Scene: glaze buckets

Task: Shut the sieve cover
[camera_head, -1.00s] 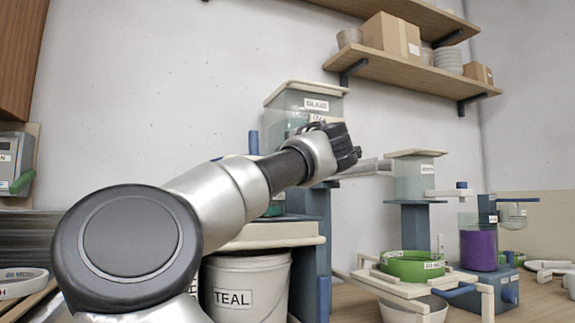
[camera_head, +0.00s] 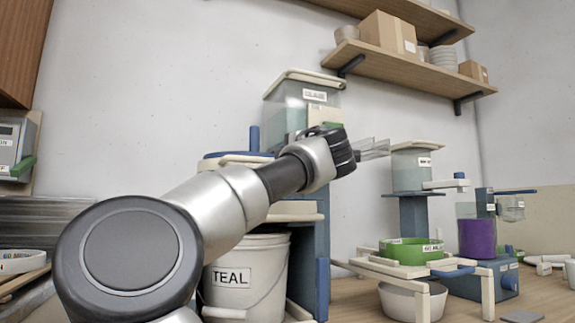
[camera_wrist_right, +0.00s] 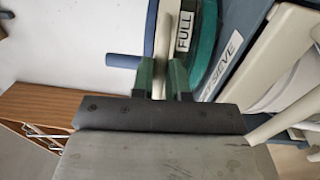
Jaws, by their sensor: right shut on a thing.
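The sieve shows by its SIEVE label (camera_wrist_right: 226,52) on a blue part in the right wrist view. My right gripper (camera_wrist_right: 161,76) has its two dark green fingers shut on a thin pale piece (camera_wrist_right: 164,35), which looks like the edge or handle of the sieve cover. In the head view a blue round piece with a pale edge (camera_head: 225,155) shows partly behind the arm. My left gripper (camera_head: 376,149) is at the end of the arm from the left; its jaw gap is unclear.
A clear hopper with a pale lid (camera_head: 285,105) stands behind the arm. A bucket marked TEAL (camera_head: 265,276) is below. To the right are a green ring (camera_head: 405,250) on a pale stand, a purple container (camera_head: 477,238) and another hopper (camera_head: 410,170). Shelves (camera_head: 400,68) hang above.

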